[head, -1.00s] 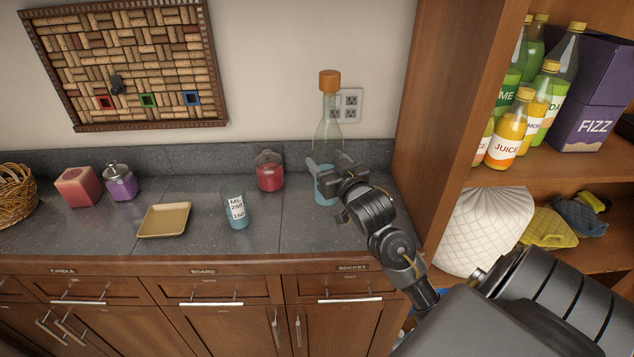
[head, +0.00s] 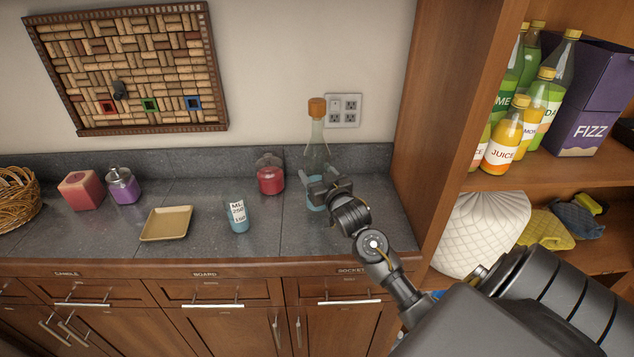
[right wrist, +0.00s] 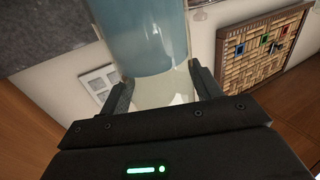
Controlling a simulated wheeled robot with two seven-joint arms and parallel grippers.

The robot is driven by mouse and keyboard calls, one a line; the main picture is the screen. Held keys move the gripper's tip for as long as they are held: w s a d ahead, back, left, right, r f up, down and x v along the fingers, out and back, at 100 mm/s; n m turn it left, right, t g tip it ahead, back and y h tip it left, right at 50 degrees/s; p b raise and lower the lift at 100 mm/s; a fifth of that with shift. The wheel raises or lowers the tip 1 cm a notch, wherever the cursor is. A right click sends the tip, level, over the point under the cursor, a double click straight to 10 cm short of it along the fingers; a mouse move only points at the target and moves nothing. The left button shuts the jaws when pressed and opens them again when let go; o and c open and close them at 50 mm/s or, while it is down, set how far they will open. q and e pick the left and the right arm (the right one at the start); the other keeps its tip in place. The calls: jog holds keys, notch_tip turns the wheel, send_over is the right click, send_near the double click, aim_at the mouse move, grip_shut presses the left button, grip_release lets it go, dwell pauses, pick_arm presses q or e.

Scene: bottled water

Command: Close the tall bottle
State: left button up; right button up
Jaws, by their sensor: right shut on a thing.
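The tall bottle (head: 317,154) is clear glass with blue liquid low inside. It stands roughly upright at the right end of the counter, and an orange cap (head: 317,107) sits on its top. My right gripper (head: 318,180) is shut on the bottle's body, with one finger on each side. The right wrist view shows the bottle (right wrist: 150,45) between the two fingers of the right gripper (right wrist: 158,88). The gripper hides part of the lower bottle, and I cannot tell whether its base touches the counter. My left gripper is not in view.
A wooden shelf (head: 432,130) rises close on the right.

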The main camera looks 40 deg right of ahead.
jog(key=shift+f+p, duration=0.5)
jog(key=shift+f, duration=0.8)
jog(key=shift+f, duration=0.2)
jog(key=o, duration=1.6)
jog(key=shift+s+a, duration=0.1)
